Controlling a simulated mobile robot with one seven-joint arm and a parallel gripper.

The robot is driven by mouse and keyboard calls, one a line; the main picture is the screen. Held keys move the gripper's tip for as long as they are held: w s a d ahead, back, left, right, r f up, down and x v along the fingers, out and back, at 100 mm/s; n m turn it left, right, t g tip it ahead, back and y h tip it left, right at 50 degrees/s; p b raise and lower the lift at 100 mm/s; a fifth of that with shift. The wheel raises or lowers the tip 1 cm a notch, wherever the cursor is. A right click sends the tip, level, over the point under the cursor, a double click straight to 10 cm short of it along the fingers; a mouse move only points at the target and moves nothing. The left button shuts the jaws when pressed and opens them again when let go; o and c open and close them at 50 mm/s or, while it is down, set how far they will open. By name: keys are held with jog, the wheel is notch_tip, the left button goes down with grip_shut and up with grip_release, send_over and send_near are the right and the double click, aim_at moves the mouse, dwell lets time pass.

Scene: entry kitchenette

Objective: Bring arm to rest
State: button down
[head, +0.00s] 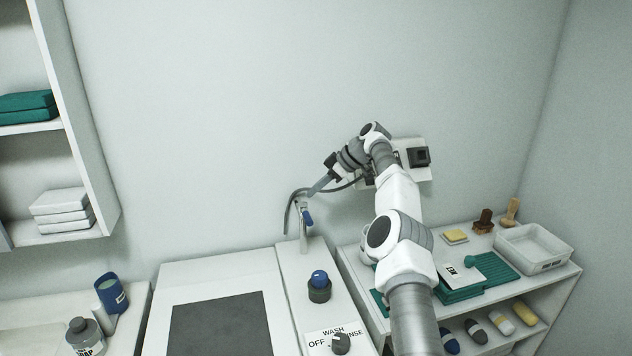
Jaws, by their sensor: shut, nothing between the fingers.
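My white and grey arm rises from the bottom right of the head view and bends over at the top. Its wrist is in front of the wall, and my gripper (318,186) points down and to the left. The fingers look shut with nothing between them. They are just above the metal faucet (303,232), which has a blue lever (308,218). I cannot tell whether the fingertips touch the faucet. My arm hides part of the wall box (418,157) and part of the right shelf unit.
The right shelf (568,277) holds a white tray (535,250), green cloths and a sponge (454,236). A soap bottle (85,335) and blue cup (110,292) stand left.

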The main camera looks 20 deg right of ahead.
jog(key=s+a+r+g+h, duration=0.1)
jog(key=s+a+r+h, duration=0.3)
jog(key=a+r, duration=0.75)
jog(key=s+a+r+m+h, duration=0.1)
jog(key=s+r+m, duration=0.15)
jog(key=s, duration=0.35)
jog(key=s+a+r+m, duration=0.1)
jog(key=s+a+r, duration=0.1)
jog(key=s+r, duration=0.3)
jog(key=s+d+m+t+h, duration=0.15)
jog(key=s+m, duration=0.25)
jog(key=s, duration=1.4)
jog(key=s+d+f+m, duration=0.2)
jog(key=s+f, duration=0.2)
jog(key=s, duration=0.4)
jog(key=s+d+f+m+h, duration=0.1)
jog(key=s+d+f+m, duration=0.1)
jog(key=s+f, duration=0.3)
jog(key=s+t, duration=0.1)
jog(key=s, duration=0.3)
jog(key=shift+s+d+f+m, duration=0.15)
jog(key=shift+d+f+m, duration=0.1)
jog(key=shift+m, duration=0.1)
jog(key=c, duration=1.6)
grip_release()
